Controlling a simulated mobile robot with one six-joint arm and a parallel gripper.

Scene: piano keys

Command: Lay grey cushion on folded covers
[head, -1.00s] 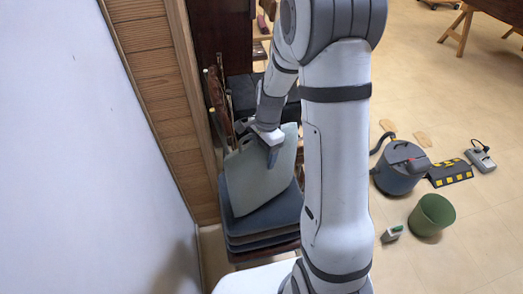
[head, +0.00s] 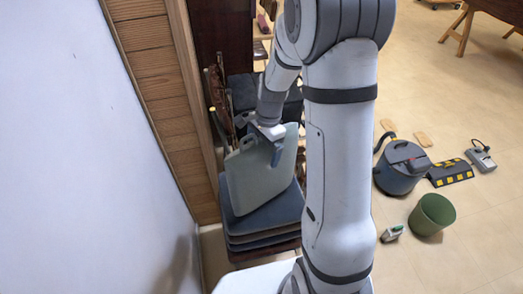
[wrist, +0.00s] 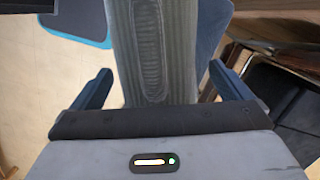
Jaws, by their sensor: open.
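The grey cushion (head: 260,182), a flat grey-green panel with a notch near its top left corner, stands tilted on the stack of dark blue folded covers (head: 262,236). Its lower edge appears to rest on the top cover. My gripper (head: 277,155) is open at the cushion's upper edge. In the wrist view, a grey ribbed edge of the cushion (wrist: 152,55) lies between the two spread fingers of my gripper (wrist: 160,85), with gaps on both sides. Blue cover (wrist: 212,30) shows beyond it. Whether the far finger touches the cushion is hidden in the head view.
A pale wall (head: 95,170) and wooden panelling (head: 152,80) stand close on the left. Dark items (head: 243,90) crowd behind the stack. A vacuum cleaner (head: 402,170) and green bin (head: 432,214) stand on the floor at right.

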